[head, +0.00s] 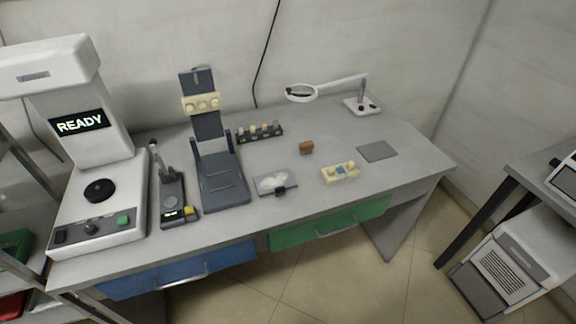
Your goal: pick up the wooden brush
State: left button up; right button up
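A small brown object (306,147), which looks like the wooden brush, lies on the grey table (235,225) right of the middle. It is too small in the head view to make out bristles or a handle. Nothing touches it. Neither of my grippers is in view.
A cream block (340,173) with a blue piece, a clear-topped tray (275,183) and a grey pad (377,151) lie near the brown object. A dark rack (259,133), a magnifier lamp (302,93), a dark stand (222,180) and a white "READY" machine (100,210) stand around.

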aim_at(306, 148)
jog(key=z, duration=0.8)
jog(key=i, duration=0.75)
jog(key=u, duration=1.75)
